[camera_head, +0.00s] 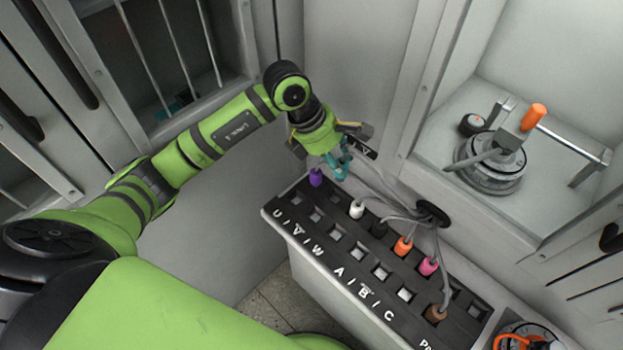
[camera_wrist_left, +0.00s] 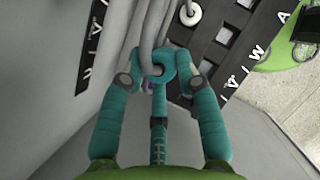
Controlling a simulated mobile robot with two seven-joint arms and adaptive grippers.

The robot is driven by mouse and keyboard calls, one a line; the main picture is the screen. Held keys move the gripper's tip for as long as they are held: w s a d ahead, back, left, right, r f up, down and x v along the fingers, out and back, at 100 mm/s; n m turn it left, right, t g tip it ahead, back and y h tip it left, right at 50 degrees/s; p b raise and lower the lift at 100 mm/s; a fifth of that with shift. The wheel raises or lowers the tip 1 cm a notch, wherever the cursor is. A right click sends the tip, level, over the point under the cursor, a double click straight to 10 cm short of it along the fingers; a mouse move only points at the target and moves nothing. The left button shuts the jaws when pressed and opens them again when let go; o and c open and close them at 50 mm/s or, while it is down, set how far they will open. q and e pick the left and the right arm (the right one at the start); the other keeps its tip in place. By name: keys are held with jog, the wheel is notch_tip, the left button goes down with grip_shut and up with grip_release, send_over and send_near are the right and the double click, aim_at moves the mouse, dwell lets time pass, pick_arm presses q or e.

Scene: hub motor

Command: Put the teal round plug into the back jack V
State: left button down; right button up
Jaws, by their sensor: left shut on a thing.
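My left gripper (camera_head: 341,165) is shut on the teal round plug and holds it above the back U–V end of the black jack panel (camera_head: 276,207). In the left wrist view the plug (camera_wrist_left: 154,70) shows as a teal ring with a grey cable between the fingertips (camera_wrist_left: 159,76). The fingers are also teal, so plug and fingers are hard to separate in the head view. The back jack V (camera_head: 335,196), between the purple and white plugs, looks empty and lies just below the gripper. The plug's tip is hidden. My right gripper is out of view.
Purple (camera_head: 316,177), white (camera_head: 356,209), black (camera_head: 378,229), orange (camera_head: 403,246) and pink (camera_head: 428,266) plugs stand along the back row. A brown plug (camera_head: 436,313) stands farther right. Grey cables run to a black grommet (camera_head: 432,213). A wall rises behind the panel.

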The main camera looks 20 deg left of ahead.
pick_arm(q)
jog(key=f+b, duration=0.2)
jog(key=f, duration=0.1)
jog(key=f+b, duration=0.2)
jog(key=f, duration=0.1)
jog(key=f+b, duration=0.2)
jog(key=f, duration=0.2)
jog(key=shift+a+b, duration=0.25)
jog(key=shift+b, duration=0.05)
jog(key=shift+f, duration=0.2)
jog(key=c, duration=0.9)
grip_release()
jog(key=shift+r, duration=0.1)
jog(key=shift+r, duration=0.1)
